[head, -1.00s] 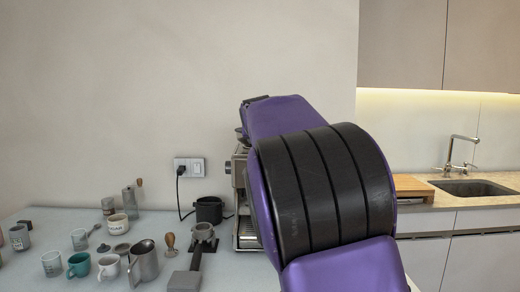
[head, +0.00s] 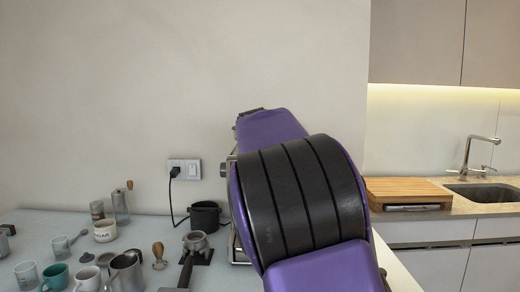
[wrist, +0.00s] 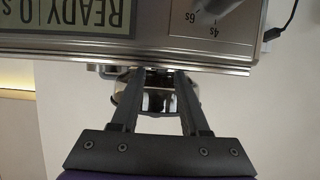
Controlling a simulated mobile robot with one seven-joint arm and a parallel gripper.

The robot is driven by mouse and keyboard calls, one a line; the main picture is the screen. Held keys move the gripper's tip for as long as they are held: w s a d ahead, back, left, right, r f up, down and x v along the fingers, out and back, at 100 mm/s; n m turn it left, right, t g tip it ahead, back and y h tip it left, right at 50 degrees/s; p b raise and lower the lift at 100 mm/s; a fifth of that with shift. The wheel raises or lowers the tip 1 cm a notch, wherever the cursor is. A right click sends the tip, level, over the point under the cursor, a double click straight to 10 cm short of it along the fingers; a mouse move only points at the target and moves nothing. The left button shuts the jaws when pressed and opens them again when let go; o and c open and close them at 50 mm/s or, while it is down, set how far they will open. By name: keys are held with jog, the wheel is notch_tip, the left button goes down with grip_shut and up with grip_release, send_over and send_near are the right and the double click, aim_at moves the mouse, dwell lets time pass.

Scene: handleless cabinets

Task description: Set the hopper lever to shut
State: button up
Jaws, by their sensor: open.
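The coffee machine (head: 232,220) is mostly hidden behind my purple and black arm in the head view. In the wrist view its front panel (wrist: 160,46) fills the top, upside down, with a display (wrist: 65,17) and a dial (wrist: 213,10). My gripper (wrist: 165,76) is open, its two dark fingers reaching up to the panel's edge. A shiny, rounded metal part (wrist: 158,100) shows between and beside the fingers; I cannot tell whether they touch it. I cannot make out the hopper lever in either view. My gripper is hidden in the head view.
Several cups, a jug (head: 125,272), a grinder (head: 121,206) and a portafilter (head: 190,255) stand on the counter at the left. A black container (head: 205,216) stands near the machine. A plug and cord (head: 175,178) hang from the wall socket. A wooden board (head: 405,191) lies by the sink.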

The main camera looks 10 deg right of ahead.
jog(key=shift+w, duration=0.2)
grip_shut()
dwell(1.4)
